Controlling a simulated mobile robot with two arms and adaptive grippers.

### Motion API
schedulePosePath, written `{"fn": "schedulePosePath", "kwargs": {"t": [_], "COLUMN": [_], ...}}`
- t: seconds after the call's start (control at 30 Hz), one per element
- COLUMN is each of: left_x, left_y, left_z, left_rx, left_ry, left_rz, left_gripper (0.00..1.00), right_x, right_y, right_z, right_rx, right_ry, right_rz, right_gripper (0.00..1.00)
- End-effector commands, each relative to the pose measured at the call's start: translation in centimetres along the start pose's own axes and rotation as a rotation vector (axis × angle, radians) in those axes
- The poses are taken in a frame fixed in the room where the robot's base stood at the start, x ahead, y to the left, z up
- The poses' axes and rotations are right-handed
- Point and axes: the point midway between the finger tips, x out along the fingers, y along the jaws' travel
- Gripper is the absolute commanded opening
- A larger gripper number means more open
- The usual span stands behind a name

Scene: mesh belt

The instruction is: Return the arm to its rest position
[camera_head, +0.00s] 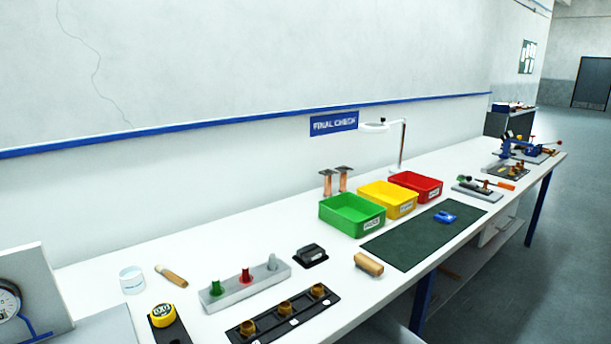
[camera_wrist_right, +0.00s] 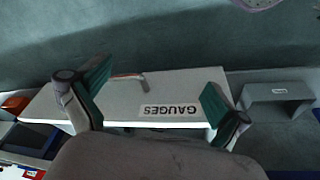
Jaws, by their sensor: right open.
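My right gripper (camera_wrist_right: 155,82) shows in the right wrist view, with its two green-padded fingers spread wide. It is open and nothing is between the fingertips. Beyond it is a pale panel labelled GAUGES (camera_wrist_right: 188,84), upside down in the picture, with a small reddish handle-like piece on it. Neither arm nor gripper shows in the head view. My left gripper is in neither view.
Grey floor (camera_head: 560,225) is clear on the right.

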Motion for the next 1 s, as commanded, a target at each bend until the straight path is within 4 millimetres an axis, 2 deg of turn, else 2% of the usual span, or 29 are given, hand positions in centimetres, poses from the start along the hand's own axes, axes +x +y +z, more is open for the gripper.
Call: {"fn": "schedulePosePath", "kwargs": {"t": [0.03,0.17,0.27,0.37,0.5,0.6,0.7,0.8,0.9,1.0], "left_x": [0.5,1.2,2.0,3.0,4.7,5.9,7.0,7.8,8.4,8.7], "left_y": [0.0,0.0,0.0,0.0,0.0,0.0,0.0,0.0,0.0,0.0], "left_z": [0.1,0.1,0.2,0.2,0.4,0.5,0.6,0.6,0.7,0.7], "left_rx": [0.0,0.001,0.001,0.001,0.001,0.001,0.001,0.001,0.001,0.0], "left_ry": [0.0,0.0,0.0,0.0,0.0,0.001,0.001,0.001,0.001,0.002], "left_rz": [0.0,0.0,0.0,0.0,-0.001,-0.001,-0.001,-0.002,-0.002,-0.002], "left_gripper": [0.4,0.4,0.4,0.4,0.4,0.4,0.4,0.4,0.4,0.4], "right_x": [1.9,6.5,10.7,15.9,24.5,29.8,33.9,36.5,37.8,38.3], "right_y": [-0.1,-0.3,-0.5,-0.7,-1.1,-1.3,-1.5,-1.5,-1.5,-1.4], "right_z": [0.4,1.4,2.8,5.0,10.3,15.1,20.2,24.9,28.4,30.5], "right_rx": [-0.002,-0.005,-0.008,-0.012,-0.02,-0.026,-0.033,-0.038,-0.042,-0.045], "right_ry": [-0.01,-0.025,-0.041,-0.062,-0.099,-0.125,-0.149,-0.17,-0.183,-0.191], "right_rz": [-0.001,-0.003,-0.006,-0.009,-0.013,-0.016,-0.019,-0.02,-0.021,-0.022], "right_gripper": [1.0,1.0,1.0,1.0,1.0,1.0,1.0,1.0,1.0,1.0]}}
